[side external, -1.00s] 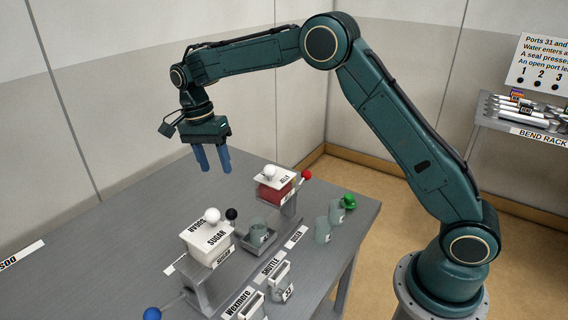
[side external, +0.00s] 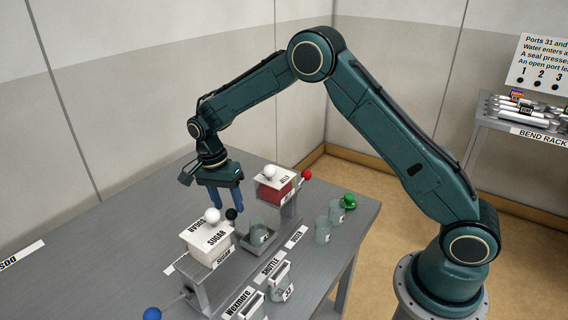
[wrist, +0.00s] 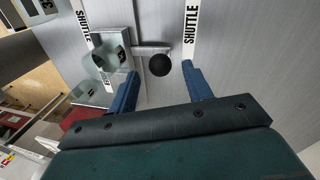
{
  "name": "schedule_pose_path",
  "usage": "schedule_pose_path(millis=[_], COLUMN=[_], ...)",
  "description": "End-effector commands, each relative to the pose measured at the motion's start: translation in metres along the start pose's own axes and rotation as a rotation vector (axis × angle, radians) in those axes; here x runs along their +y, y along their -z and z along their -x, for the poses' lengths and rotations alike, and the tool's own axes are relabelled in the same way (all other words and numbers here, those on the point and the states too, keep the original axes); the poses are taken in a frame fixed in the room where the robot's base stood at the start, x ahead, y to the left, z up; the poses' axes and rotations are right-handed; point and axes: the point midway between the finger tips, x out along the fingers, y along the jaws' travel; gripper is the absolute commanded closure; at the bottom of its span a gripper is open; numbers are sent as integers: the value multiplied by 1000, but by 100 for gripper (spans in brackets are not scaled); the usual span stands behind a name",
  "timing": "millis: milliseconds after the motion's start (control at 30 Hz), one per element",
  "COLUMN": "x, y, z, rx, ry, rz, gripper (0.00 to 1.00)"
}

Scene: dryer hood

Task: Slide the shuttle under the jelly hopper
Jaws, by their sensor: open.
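The shuttle is a small grey tray (side external: 259,250) holding a clear cup (side external: 259,234). It sits between the sugar hopper (side external: 206,243) and the jelly hopper (side external: 273,189), in front of my gripper. A black ball knob (side external: 231,214) stands on its far side; the wrist view shows this knob (wrist: 160,65) joined to the tray by a short bar (wrist: 150,48). The jelly hopper is red with a white lid, farther along the rail. My gripper (side external: 228,207) is open and points down at the knob. In the wrist view, the knob lies between the fingertips, with gaps on both sides.
The sugar hopper stands close to the left of my gripper. A blue ball knob (side external: 152,314) and a red ball knob (side external: 305,174) stick out at the rail ends. Clear cups (side external: 322,231) and a green knob (side external: 349,201) are at right. The table's far side is bare.

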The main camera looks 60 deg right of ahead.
Motion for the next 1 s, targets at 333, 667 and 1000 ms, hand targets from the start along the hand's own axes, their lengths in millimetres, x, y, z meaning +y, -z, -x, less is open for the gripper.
schedule_pose_path(millis=[333, 667, 1000], x=[0, 0, 0], y=[0, 0, 1], z=[-24, -25, -24], rx=[0, 0, 0], ry=[0, 1, 1], rz=[0, 0, 0], gripper=[50, 60, 100])
